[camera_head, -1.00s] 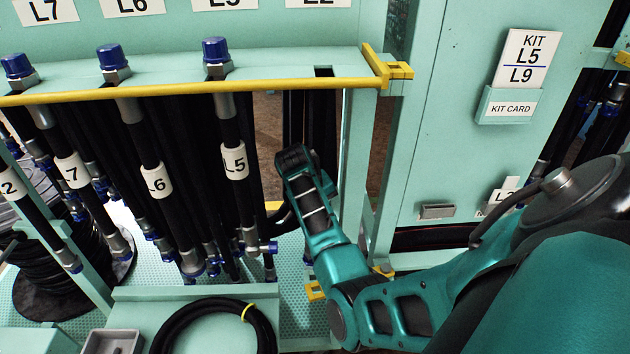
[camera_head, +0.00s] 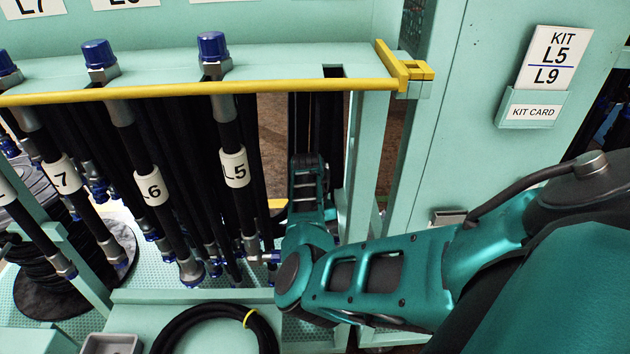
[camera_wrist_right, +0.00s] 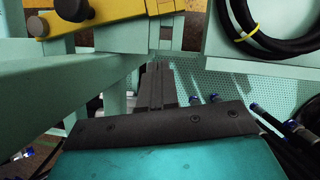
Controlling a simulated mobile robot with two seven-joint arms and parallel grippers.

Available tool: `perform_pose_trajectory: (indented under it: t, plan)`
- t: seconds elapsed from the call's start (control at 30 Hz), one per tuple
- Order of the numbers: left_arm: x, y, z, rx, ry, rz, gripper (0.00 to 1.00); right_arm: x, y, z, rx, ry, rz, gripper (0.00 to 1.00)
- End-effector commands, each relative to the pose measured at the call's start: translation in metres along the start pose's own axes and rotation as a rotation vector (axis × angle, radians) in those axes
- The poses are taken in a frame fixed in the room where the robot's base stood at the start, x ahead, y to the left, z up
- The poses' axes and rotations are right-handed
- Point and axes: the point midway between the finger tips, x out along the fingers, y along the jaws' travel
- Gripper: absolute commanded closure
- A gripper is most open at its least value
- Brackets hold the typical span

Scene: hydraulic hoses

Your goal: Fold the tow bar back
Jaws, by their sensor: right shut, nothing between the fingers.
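A yellow bar with dark round knobs (camera_wrist_right: 100,14) crosses the upper left of the right wrist view. It may be the tow bar, but only part of it shows. My right gripper (camera_wrist_right: 156,72) is shut and empty in the wrist view, its narrow dark fingers pointing toward the yellow parts and apart from them in the picture. In the head view my right arm reaches in front of the hose rack's right end, beside hose L5 (camera_head: 234,168). Its fingers cannot be made out there. My left gripper is not in view.
A yellow rail (camera_head: 190,92) runs along the rack top to a yellow bracket (camera_head: 408,70). A rack post (camera_head: 362,150) stands close right of my wrist. A coiled black hose (camera_head: 215,315) lies below. A kit card holder (camera_head: 533,108) is on the right panel.

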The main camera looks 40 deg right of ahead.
Motion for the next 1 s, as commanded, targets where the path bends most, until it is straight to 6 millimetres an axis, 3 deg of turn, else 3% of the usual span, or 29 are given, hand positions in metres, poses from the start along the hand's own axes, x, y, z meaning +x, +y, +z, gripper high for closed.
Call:
perform_pose_trajectory:
  t: [0.1,0.43,1.0]
  plan:
    - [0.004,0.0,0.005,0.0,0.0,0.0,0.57,0.029,0.0,0.0,0.0,-0.004,0.0,1.0]
    - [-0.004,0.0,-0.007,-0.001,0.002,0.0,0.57,0.036,0.0,0.034,0.002,0.0,0.0,1.0]
    - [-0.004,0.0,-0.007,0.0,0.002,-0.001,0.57,0.037,0.0,0.036,-0.001,0.001,0.001,1.0]
